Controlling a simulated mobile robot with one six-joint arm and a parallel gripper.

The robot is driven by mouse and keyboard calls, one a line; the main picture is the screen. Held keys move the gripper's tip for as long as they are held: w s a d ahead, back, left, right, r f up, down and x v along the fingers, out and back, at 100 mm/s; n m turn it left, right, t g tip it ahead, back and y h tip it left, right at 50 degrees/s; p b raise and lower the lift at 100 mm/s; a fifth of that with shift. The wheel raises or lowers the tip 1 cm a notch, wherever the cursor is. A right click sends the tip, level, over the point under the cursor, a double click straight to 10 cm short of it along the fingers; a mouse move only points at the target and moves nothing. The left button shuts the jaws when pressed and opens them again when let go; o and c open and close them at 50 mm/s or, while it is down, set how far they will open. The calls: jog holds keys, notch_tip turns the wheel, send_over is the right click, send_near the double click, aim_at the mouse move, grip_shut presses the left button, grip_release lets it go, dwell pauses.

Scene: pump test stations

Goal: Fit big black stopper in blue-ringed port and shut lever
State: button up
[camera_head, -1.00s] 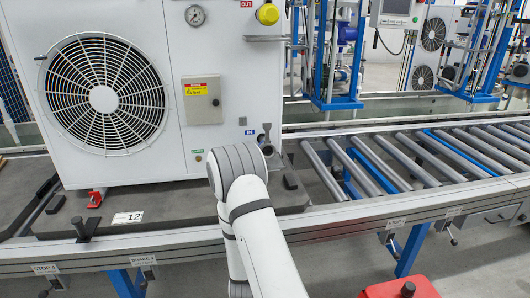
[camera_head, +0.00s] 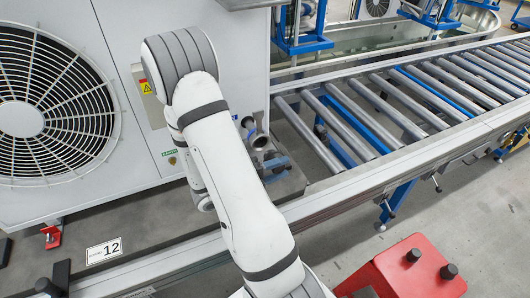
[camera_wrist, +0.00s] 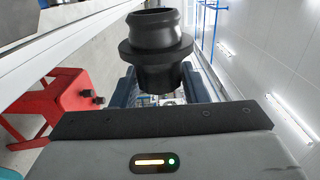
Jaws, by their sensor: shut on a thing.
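My gripper (camera_wrist: 158,82) is shut on the big black stopper (camera_wrist: 156,50) in the wrist view. The stopper has a wide flange and a rounded, ribbed end that points away from the gripper. In the head view my arm hides both gripper and stopper. A grey metal port (camera_head: 259,141) stands out from the lower right of the white unit, just right of my arm, with a small blue part (camera_head: 251,133) beside it. Its opening faces the camera and looks empty. I cannot clearly make out the lever.
The white unit (camera_head: 225,62) with its fan stands on the line at left. A roller conveyor (camera_head: 400,100) runs to the right. A red stand (camera_head: 395,275) with black knob-like pieces is at the front right; a red stand also shows in the wrist view (camera_wrist: 62,100).

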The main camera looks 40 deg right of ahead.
jog(key=shift+w+d+p, duration=0.3)
jog(key=shift+w+p, duration=0.1)
jog(key=shift+w, duration=0.65)
jog(key=shift+w+d+p, duration=0.25)
jog(key=shift+w+p, duration=0.15)
jog(key=shift+w, duration=0.6)
jog(key=shift+w+a+b, duration=0.1)
jog(key=shift+a+b, duration=0.1)
jog(key=shift+b, duration=0.5)
jog(key=shift+w+d, duration=0.15)
jog(key=shift+w, duration=0.4)
jog(key=shift+w+d, duration=0.15)
jog(key=shift+w, duration=0.4)
dwell(0.8)
dwell(0.4)
jog(key=o, duration=0.9)
jog(key=shift+o, duration=0.2)
jog(key=b, duration=0.1)
send_near(267, 154)
jog(key=d, duration=0.1)
jog(key=d+f, duration=0.1)
jog(key=w+d, duration=0.1)
jog(key=shift+d+f, duration=0.15)
jog(key=shift+f, duration=0.1)
